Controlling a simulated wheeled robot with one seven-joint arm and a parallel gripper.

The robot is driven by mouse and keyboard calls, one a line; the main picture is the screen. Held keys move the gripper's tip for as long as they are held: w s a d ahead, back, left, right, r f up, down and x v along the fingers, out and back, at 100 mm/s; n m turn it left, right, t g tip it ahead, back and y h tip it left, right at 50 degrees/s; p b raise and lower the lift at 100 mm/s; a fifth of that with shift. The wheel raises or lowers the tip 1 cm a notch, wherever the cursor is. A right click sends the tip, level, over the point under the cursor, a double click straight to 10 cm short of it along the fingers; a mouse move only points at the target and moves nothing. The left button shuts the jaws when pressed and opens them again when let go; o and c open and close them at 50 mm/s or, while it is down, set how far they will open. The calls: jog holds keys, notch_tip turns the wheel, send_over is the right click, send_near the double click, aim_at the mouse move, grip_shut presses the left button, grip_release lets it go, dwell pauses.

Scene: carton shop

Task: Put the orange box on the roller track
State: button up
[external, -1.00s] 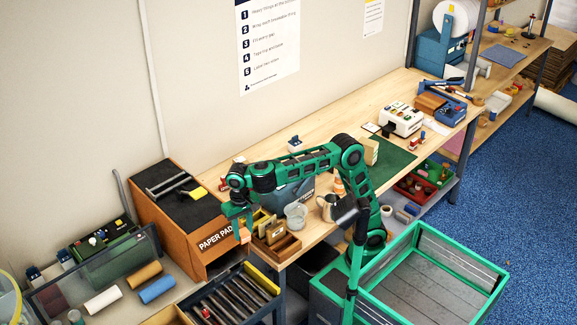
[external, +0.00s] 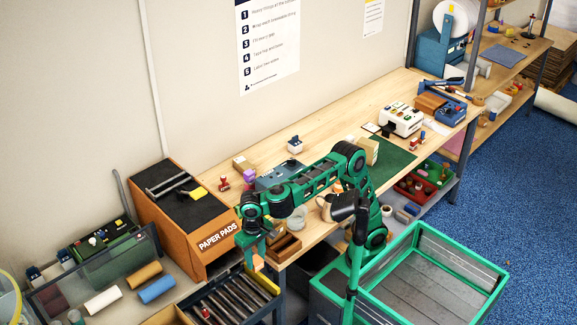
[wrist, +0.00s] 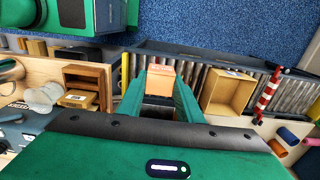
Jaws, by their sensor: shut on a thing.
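The orange box (external: 258,263) is held between the fingers of my gripper (external: 255,250). In the wrist view the box (wrist: 161,80) sits between the green fingertips (wrist: 160,98), with its face showing. The roller track (external: 228,303), with dark rollers in a grey frame and a yellow end piece, lies below the box in the external view. In the wrist view the roller track (wrist: 195,73) stretches behind and to both sides of the box. The box appears above the track's yellow-end part; I cannot tell whether it touches the rollers.
The orange paper-pads cabinet (external: 215,240) is left of my gripper. A wooden organiser (external: 284,248) sits at the bench corner to the right.

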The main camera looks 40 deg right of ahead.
notch_tip(320, 180, down, 24)
send_over(248, 301)
notch_tip(248, 301, down, 7)
jog(key=shift+s, duration=0.15)
jog(key=shift+f, duration=2)
jog(key=shift+f, duration=0.15)
jog(key=o, duration=1.2)
jog(key=shift+o, duration=0.2)
notch_tip(248, 301, up, 12)
